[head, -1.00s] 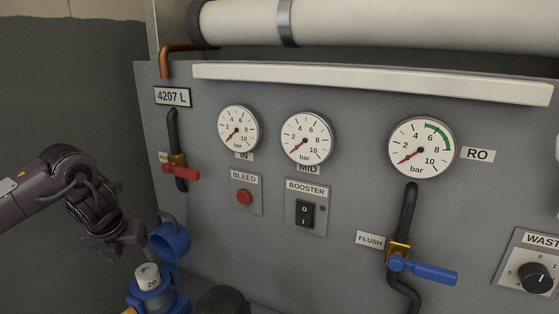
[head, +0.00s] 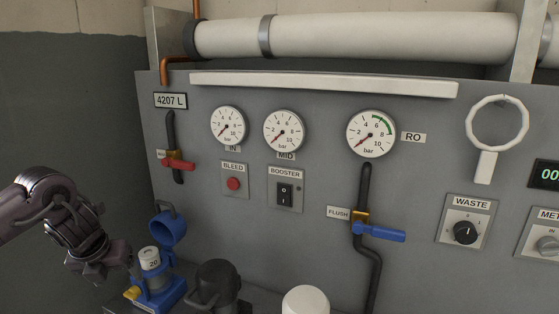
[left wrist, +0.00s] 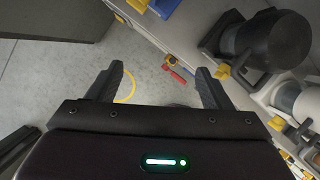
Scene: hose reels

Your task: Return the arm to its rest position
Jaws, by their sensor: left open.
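My left arm comes in from the left in the head view, in front of the left end of the grey panel (head: 320,190). My left gripper (left wrist: 158,85) shows in the left wrist view with its two dark fingers spread and nothing between them. Beyond the fingers is the grey floor (left wrist: 60,70), with a small red-handled thing (left wrist: 175,72) and a yellow curved line. In the head view the fingertips are hard to make out. My right gripper does not show.
A blue-based filter housing marked 20 (head: 150,262) stands close to my left arm, below an open blue cup (head: 167,230). A black housing (head: 218,285) and a white-topped one (head: 305,300) stand to its right. Red (head: 180,164) and blue (head: 385,233) valve handles stick out from the panel.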

